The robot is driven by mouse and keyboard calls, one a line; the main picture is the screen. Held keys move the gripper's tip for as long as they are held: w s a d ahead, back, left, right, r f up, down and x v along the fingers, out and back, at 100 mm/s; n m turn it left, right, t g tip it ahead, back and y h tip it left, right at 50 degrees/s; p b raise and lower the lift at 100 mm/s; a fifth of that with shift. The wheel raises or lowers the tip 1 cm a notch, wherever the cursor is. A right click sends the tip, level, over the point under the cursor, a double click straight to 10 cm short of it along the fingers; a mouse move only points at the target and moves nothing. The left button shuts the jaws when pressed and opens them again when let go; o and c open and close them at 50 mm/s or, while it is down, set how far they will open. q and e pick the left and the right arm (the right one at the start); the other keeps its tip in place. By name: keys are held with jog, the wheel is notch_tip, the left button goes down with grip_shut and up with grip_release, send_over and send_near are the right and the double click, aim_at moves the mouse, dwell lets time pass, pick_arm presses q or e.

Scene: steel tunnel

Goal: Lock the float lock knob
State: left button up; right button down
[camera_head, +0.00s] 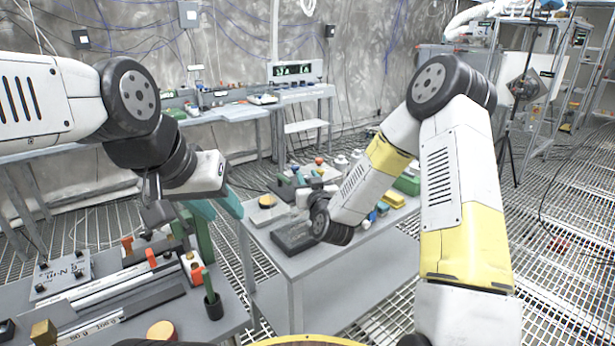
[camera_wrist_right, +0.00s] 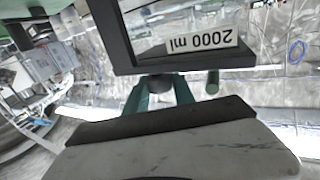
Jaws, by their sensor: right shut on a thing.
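My left gripper (camera_head: 216,204) hangs over the left bench with its teal fingers apart, and I see nothing between them. My right arm reaches over the middle table, where its wrist hides most of the hand in the head view. In the right wrist view my right gripper (camera_wrist_right: 160,92) has its green fingers on either side of a small dark round part (camera_wrist_right: 160,82), which looks like the knob. This part sits beside a dark-framed panel (camera_wrist_right: 122,38) with an upside-down "2000 ml" label. I cannot tell how the knob is turned.
The middle table (camera_head: 345,265) holds bottles, small coloured parts and a dark block (camera_head: 293,238) close to my right wrist. The left bench (camera_head: 185,318) carries rails, orange knobs and a dark cup (camera_head: 213,307). A tripod (camera_head: 515,110) and shelving stand at the right.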

jog(key=c, duration=1.1)
grip_release()
jog(key=shift+o, duration=0.2)
jog(key=v, duration=0.7)
jog(key=shift+s, duration=0.35)
jog(key=shift+r, duration=0.1)
